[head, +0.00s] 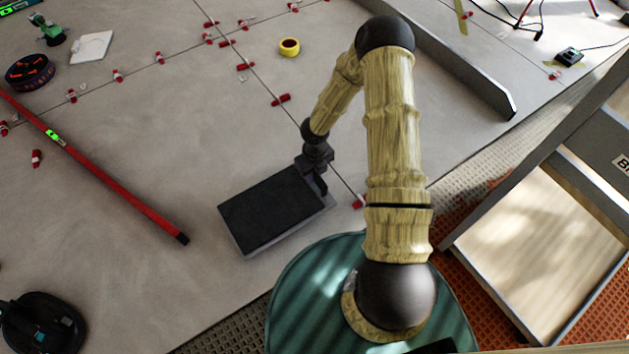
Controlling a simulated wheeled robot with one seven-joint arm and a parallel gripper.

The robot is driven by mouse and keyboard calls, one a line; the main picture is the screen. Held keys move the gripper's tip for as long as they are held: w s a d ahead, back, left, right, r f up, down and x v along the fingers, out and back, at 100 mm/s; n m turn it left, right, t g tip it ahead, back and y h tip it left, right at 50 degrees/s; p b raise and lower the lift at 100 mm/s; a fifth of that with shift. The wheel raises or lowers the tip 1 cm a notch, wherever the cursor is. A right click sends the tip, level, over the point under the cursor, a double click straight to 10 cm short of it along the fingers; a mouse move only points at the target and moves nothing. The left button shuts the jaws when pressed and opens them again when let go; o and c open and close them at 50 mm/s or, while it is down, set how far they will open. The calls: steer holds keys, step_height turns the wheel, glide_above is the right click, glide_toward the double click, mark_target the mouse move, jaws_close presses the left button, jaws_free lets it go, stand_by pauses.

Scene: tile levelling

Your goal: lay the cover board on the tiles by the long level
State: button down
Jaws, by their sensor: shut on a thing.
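The cover board (270,212), a dark rectangular slab with a pale grey edge, is at the lower middle of the head view, over the grey tiles (190,120). My gripper (320,187) is shut on its upper right corner. I cannot tell whether the board touches the tiles or hangs just above them. The long level (110,180), a red bar with a lit green display, lies diagonally on the tiles to the left, apart from the board. The fingertips are partly hidden by the gripper's own body.
Several red clips (281,99) stand along the tile joints. A yellow tape roll (289,47), a white square plate (92,47) and a dark round item (30,71) lie farther back. A grey straightedge (455,65) lies right. A wooden-bottomed frame (540,250) is at lower right.

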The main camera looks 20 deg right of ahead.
step_height(320, 180, down, 4)
steer(key=b, duration=0.3)
steer(key=shift+r, duration=0.15)
steer(key=c, duration=1.3)
jaws_free()
steer(key=shift+s, duration=0.1)
step_height(320, 180, up, 11)
steer(key=p, duration=0.8)
steer(key=shift+d, duration=0.1)
steer(key=shift+r, duration=0.5)
